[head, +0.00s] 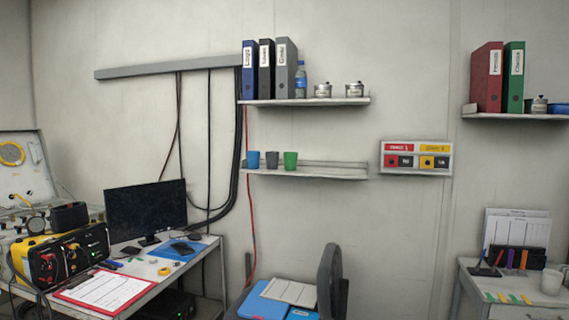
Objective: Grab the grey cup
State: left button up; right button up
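The grey cup (271,160) stands upright on the lower wall shelf (310,173) in the head view. It is between a blue cup (253,160) on its left and a green cup (290,160) on its right, close to both. Neither of my grippers shows in the head view, so I cannot see how they stand relative to the cup.
An upper shelf (305,102) with binders, a bottle and metal pots hangs above the cups. A chair (329,285) stands below, to the right. A desk (190,268) with a monitor (146,211) is at left. Black cables (236,150) run down beside the shelf's left end.

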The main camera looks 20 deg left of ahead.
aim_at(272, 158)
jog(key=i+j, duration=0.2)
jog(key=i, duration=0.25)
jog(key=i+j, duration=0.2)
jog(key=i, duration=0.2)
jog(key=i+j, duration=0.2)
jog(key=i, duration=0.25)
